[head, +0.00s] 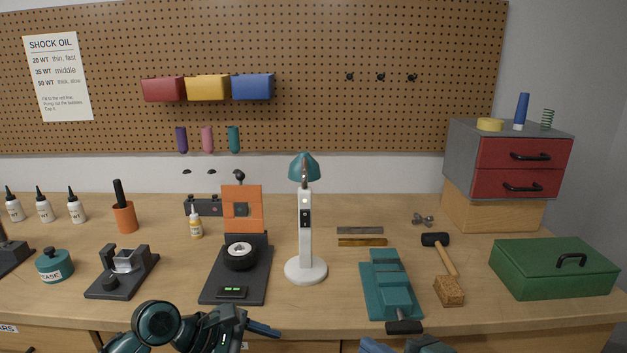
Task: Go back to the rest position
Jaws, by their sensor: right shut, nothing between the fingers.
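My right gripper (375,346) shows at the bottom edge, right of centre, in the head view. It is shut and empty, and most of it is cut off by the frame. It is in front of the bench, just below the teal vise (390,285). My left arm comes in at the bottom left. Its gripper (263,329) is near the bench's front edge, below the black stand with the orange back plate (242,207). Its fingers are seen edge-on, and I cannot tell whether they are open. I see nothing held in it.
The wooden bench (330,215) carries a white lamp (305,235), a mallet (446,260), a green toolbox (553,268), a small black fixture (122,270) and a teal grease pot (54,266). The red-drawer cabinet (463,152) stands at the back right.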

